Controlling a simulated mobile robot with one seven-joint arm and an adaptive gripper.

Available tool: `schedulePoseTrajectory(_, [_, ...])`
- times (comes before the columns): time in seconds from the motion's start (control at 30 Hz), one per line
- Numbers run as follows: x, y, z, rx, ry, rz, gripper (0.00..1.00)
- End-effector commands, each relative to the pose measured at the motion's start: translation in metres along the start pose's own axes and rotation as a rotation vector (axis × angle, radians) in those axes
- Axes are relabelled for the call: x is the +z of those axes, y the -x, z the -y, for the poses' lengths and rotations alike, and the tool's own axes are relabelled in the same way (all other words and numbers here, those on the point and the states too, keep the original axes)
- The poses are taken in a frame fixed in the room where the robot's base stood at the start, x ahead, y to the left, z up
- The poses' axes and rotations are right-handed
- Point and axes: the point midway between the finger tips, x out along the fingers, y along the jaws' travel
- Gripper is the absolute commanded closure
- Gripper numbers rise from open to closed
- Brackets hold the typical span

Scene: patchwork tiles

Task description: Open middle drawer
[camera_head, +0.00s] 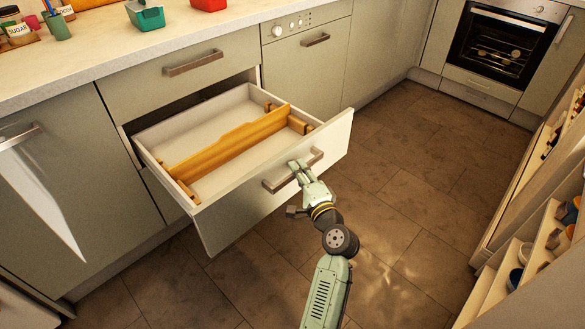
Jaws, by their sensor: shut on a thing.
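The middle drawer (284,199) stands pulled well out from the cabinet, below a closed top drawer (145,88). Its inside shows a pale bottom with a wooden divider (228,143) running along it and no loose items. My gripper (299,170) is at the metal bar handle (316,157) on the drawer's front, shut on it. The arm reaches up to it from the lower right. The fingertips are small in the view and partly hide the handle.
The counter (100,55) above holds jars, a green container (150,18) and a red one (208,4). An oven (497,40) stands at the back right. Open shelves (530,235) with dishes line the right side. The tiled floor (400,215) between is clear.

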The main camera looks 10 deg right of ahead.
Motion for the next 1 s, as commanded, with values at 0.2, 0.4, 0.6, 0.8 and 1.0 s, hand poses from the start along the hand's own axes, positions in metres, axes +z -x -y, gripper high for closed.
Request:
schedulePoseTrajectory(0.2, [-0.0010,0.0036,-0.0006,0.001,-0.001,0.001,1.00])
schedulePoseTrajectory(0.4, [-0.0010,0.0035,-0.0005,0.001,-0.002,0.001,1.00])
schedulePoseTrajectory(0.6, [-0.0010,0.0033,-0.0005,0.001,-0.001,0.001,0.74])
schedulePoseTrajectory(0.8, [-0.0012,0.0033,-0.0003,0.001,-0.001,0.001,0.62])
schedulePoseTrajectory(1.0, [-0.0013,0.0033,-0.0001,0.000,0.000,0.000,0.62])
